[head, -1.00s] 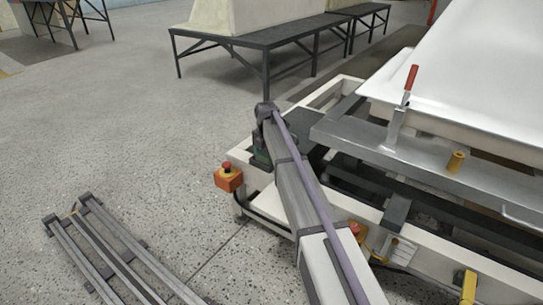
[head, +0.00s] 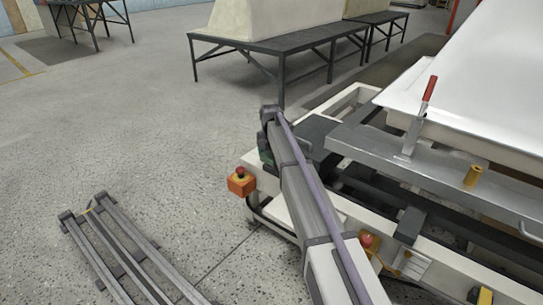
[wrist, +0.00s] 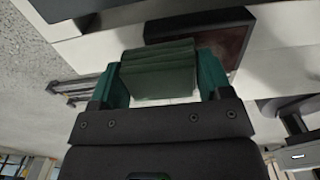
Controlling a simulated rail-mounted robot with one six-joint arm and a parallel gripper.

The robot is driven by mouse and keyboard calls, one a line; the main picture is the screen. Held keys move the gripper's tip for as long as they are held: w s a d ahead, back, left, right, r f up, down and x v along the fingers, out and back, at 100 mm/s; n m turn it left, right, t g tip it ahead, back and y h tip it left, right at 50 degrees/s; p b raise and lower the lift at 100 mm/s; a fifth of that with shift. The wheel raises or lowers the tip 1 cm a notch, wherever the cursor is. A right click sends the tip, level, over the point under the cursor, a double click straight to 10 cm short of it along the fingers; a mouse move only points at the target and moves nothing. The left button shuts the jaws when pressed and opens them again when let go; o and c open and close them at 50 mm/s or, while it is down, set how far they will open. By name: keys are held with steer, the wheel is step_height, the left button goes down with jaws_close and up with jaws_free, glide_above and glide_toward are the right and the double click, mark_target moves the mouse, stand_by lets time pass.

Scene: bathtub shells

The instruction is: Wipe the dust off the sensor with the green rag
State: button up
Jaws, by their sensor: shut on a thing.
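In the wrist view my gripper (wrist: 163,74) has teal fingers shut on a folded green rag (wrist: 158,72). The rag shows several flat layers between the fingers. Just beyond it is a dark block with a brownish face (wrist: 232,42), which may be the dusty sensor. The rag overlaps its lower left part in the picture; I cannot tell whether they touch. In the head view my arm hides most of the gripper, and only a little green shows at its far end.
A white frame with a grey rail (head: 450,165) and a red-handled clamp (head: 428,90) stands to the right. An orange box with a red button (head: 241,181) is left of my arm. Grey bars (head: 120,250) lie on the floor. Open floor lies left.

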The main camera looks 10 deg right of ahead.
step_height(320, 180, up, 6)
steer(key=p, duration=0.5)
step_height(320, 180, up, 3)
steer(key=p, duration=0.3)
steer(key=shift+r+p, duration=0.1)
steer(key=shift+p, duration=0.2)
steer(key=shift+f, duration=0.2)
steer(key=shift+s, duration=0.1)
